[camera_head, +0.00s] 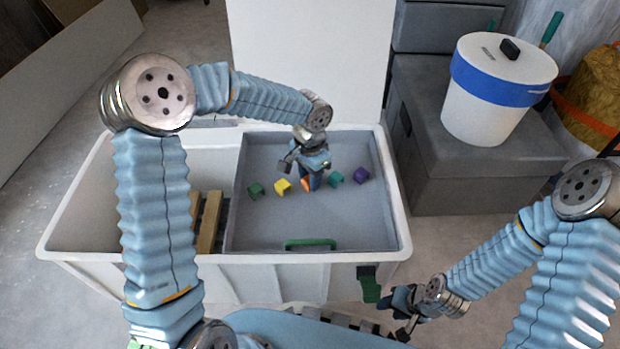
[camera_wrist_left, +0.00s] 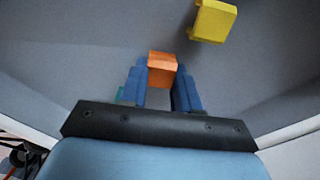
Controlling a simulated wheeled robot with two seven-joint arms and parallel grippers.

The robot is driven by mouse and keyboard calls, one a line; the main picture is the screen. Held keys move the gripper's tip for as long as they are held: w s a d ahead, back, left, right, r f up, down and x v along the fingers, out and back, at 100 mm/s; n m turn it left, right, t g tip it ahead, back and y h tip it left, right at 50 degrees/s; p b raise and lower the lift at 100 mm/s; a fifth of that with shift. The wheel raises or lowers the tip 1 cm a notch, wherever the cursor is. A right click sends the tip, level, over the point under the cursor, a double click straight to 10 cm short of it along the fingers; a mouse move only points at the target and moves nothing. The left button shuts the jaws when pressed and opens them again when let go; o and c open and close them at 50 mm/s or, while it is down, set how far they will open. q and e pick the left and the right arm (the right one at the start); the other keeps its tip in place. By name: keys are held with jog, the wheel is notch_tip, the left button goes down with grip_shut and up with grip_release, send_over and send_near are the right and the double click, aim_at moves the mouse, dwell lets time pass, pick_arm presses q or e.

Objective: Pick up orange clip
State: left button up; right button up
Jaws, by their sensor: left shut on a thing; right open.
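The orange clip (camera_head: 305,184) is in the grey tray (camera_head: 330,222), in the row of coloured clips, partly hidden by my left gripper (camera_head: 308,182) in the head view. In the left wrist view the orange clip (camera_wrist_left: 162,68) sits between the two blue fingers of my left gripper (camera_wrist_left: 160,82), which is shut on it. Whether the clip touches the tray floor I cannot tell. My right gripper (camera_head: 385,314) is open and apart from the tray, low in the head view by the front of the white tub.
The yellow clip (camera_head: 283,186) lies close to the left of the orange one; it also shows in the left wrist view (camera_wrist_left: 213,20). A green clip (camera_head: 256,190), teal clip (camera_head: 336,179) and purple clip (camera_head: 361,175) lie nearby. A green handle (camera_head: 310,244) is at the tray's front.

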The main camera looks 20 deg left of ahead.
pick_arm(q)
jog(key=shift+r, duration=0.45)
notch_tip(320, 180, up, 3)
jog(key=shift+f+p, duration=0.2)
jog(key=shift+p, duration=0.3)
jog(key=s+d+r+p, duration=0.2)
jog(key=s+d+r, duration=0.5)
jog(key=s, duration=0.5)
notch_tip(320, 180, up, 2)
jog(key=shift+r, duration=0.2)
jog(key=shift+d, duration=0.1)
